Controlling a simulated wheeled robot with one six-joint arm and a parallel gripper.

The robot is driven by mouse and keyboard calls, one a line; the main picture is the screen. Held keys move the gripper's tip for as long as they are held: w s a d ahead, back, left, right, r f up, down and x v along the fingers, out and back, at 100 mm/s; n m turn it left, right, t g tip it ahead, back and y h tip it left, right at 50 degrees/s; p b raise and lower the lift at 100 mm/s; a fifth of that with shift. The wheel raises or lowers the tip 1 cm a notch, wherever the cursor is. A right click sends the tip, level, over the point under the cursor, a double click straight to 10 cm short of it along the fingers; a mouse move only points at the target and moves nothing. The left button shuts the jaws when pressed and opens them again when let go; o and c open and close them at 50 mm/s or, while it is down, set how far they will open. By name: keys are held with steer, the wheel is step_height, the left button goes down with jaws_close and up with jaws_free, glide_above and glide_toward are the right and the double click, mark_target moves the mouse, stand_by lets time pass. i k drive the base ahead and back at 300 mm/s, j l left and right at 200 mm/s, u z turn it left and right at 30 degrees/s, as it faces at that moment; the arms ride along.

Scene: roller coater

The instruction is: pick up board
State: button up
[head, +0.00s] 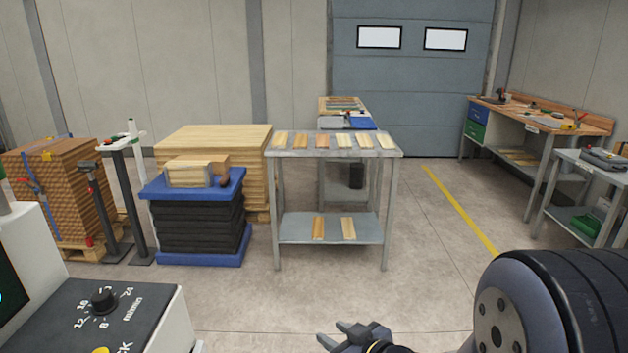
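Several small wooden boards lie in a row on the top of a grey metal table in the middle of the head view. They include a board at the left end (280,140), a darker board (322,141) and a board at the right end (386,141). Two more boards, a left one (318,228) and a right one (348,228), lie on the table's lower shelf. My gripper (331,332) shows at the bottom edge, well in front of the table. Its fingers are apart, with nothing visible between them.
The grey table (336,153) stands on open floor. A blue-topped black stack (200,222) and stacked wood panels (210,140) stand to its left. A machine panel (110,310) is at lower left. Workbenches (545,119) line the right. The floor before the table is clear.

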mark_target(344, 143)
steer(key=i+u, duration=0.15)
steer(key=i, duration=1.45)
steer(key=i+z, duration=0.15)
steer(key=i, duration=0.4)
steer(key=i+j+z, duration=0.1)
steer(key=i, duration=0.45)
steer(key=i+j+z, duration=0.15)
steer(key=i, duration=0.4)
steer(key=i+j+z, duration=0.35)
steer(key=i+z, duration=0.15)
steer(key=i+j+z, duration=0.45)
steer(key=i+j, duration=0.05)
steer(key=j, duration=0.05)
